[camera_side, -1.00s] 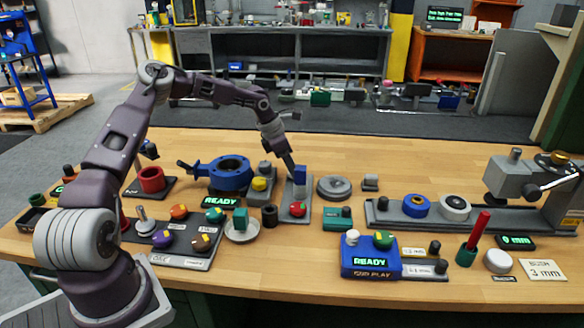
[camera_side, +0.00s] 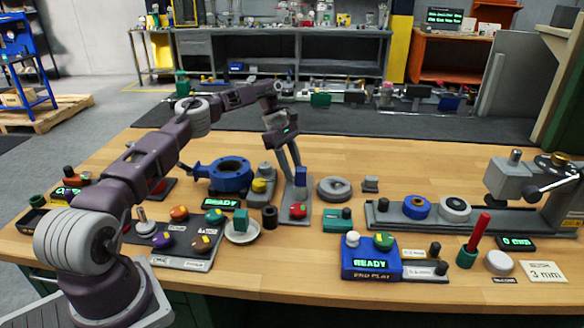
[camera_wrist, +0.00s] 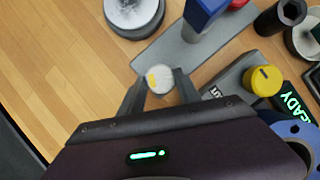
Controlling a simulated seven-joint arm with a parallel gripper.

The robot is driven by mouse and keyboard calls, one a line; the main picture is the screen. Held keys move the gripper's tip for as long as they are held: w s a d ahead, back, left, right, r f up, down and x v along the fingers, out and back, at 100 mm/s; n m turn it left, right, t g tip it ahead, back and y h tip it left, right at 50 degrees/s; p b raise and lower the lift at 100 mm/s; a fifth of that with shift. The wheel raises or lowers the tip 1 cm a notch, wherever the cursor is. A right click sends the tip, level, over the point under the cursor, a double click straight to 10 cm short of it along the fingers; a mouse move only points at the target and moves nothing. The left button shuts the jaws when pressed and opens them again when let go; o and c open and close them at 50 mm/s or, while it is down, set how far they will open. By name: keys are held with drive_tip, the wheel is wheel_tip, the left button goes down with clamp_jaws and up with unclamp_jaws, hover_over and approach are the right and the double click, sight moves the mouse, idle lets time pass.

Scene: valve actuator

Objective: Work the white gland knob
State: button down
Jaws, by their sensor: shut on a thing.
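The white gland knob (camera_wrist: 160,79), a round pale cap with a yellow mark, shows in the wrist view at the end of a grey plate (camera_wrist: 160,57). My gripper (camera_wrist: 161,82) has a finger on each side of the knob and is shut on it. I cannot make out the white knob there.
A yellow knob (camera_wrist: 263,81) on a grey block and the blue flanged ring (camera_side: 230,172) stand close to the gripper. A red knob (camera_side: 298,210) is on the plate's near end. A grey round wheel (camera_side: 334,189) stands to the right.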

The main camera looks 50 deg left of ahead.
drive_tip(key=shift+m+g, duration=0.3)
drive_tip(key=shift+m, duration=0.3)
idle(0.3)
drive_tip(key=c, duration=0.8)
unclamp_jaws()
drive_tip(key=shift+c, duration=0.2)
drive_tip(key=shift+a+n, duration=0.1)
drive_tip(key=shift+n, duration=0.2)
